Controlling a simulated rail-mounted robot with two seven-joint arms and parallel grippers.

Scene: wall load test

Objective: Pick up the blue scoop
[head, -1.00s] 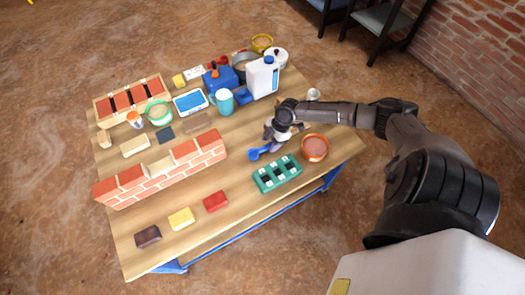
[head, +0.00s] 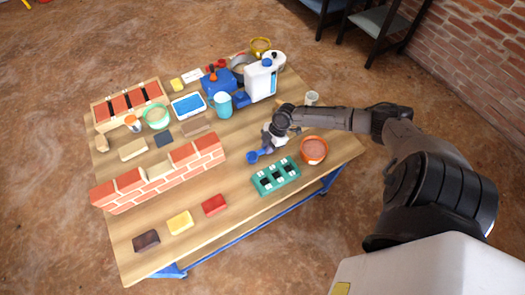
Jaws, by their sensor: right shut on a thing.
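The blue scoop (head: 254,156) is on the right half of the wooden table, with its bowl end pointing left. My right gripper (head: 268,146) is at the scoop's right end and is shut on it. The gripper covers that end of the scoop. I cannot tell whether the scoop touches the table or is just above it. My left gripper is not in view.
A green tray (head: 262,185) and an orange bowl (head: 314,150) stand close to the scoop. A model brick wall (head: 150,186) stands to the left. A teal mug (head: 223,104) and white jug (head: 262,80) are behind. Loose red (head: 215,204) and yellow bricks (head: 180,220) lie in front.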

